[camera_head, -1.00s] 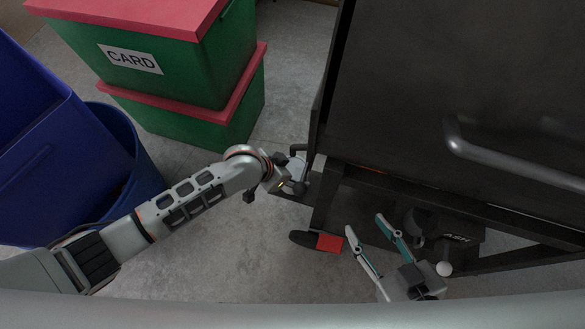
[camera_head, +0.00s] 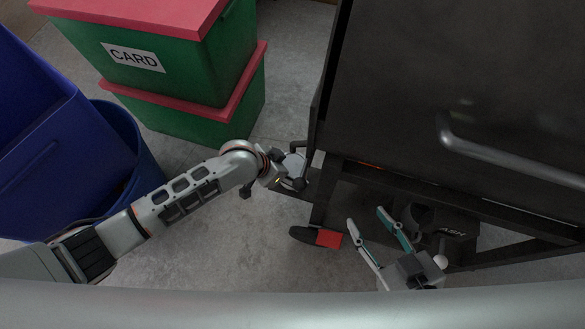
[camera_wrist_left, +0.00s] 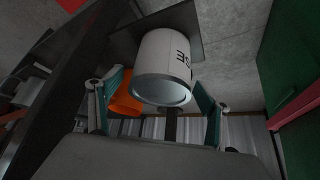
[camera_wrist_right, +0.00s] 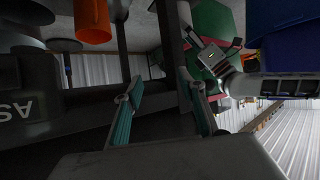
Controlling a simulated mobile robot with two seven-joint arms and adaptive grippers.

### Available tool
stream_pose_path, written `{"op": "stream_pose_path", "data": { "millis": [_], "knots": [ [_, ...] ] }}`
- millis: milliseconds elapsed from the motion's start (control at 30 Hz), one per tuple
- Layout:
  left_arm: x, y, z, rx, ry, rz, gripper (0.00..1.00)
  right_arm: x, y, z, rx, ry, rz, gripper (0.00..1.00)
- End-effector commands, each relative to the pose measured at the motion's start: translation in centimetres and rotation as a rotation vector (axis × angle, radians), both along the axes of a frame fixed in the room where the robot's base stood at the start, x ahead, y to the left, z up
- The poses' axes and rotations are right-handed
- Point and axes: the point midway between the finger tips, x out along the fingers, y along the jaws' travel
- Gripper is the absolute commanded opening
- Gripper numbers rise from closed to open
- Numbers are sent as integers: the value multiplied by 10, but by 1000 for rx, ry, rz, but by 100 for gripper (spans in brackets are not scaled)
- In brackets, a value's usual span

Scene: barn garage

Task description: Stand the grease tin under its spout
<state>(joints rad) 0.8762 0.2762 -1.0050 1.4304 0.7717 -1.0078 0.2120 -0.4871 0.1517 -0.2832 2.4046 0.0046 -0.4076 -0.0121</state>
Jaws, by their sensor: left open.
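The white grease tin (camera_wrist_left: 163,62) fills the upper middle of the left wrist view. Its dark lettering is partly visible and an open end faces the camera. It appears against a dark plate (camera_wrist_left: 124,42). In the head view only a pale part of the tin (camera_head: 293,168) shows beside the left gripper. My left gripper (camera_head: 298,166) is open, with one teal-lined finger on each side of the tin; I cannot tell whether they touch it. My right gripper (camera_head: 365,215) is open and empty near the black grill's lower frame. I cannot clearly identify the spout.
The black grill (camera_head: 450,80) fills the right, with a bar handle (camera_head: 500,155) and an ash container (camera_head: 452,228) below. An orange cylinder (camera_wrist_left: 125,100) is close to the left gripper. Green crates (camera_head: 190,75) and blue bins (camera_head: 50,150) stand left. Concrete floor lies between.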

Motion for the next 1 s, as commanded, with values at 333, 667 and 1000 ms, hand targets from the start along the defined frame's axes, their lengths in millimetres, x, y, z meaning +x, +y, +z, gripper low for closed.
{"op": "stream_pose_path", "data": {
  "millis": [333, 667, 1000],
  "knots": [
    [-16, 31, 73, -1, -19, 0, 78, -15, -37, -21, -135, 59, 3, 40],
    [-30, 43, 89, -1, -5, 1, 78, -18, -40, -24, -141, 67, -1, 40],
    [-31, 43, 87, -1, -3, 1, 78, -19, -40, -26, -141, 71, -1, 40]
  ]
}}
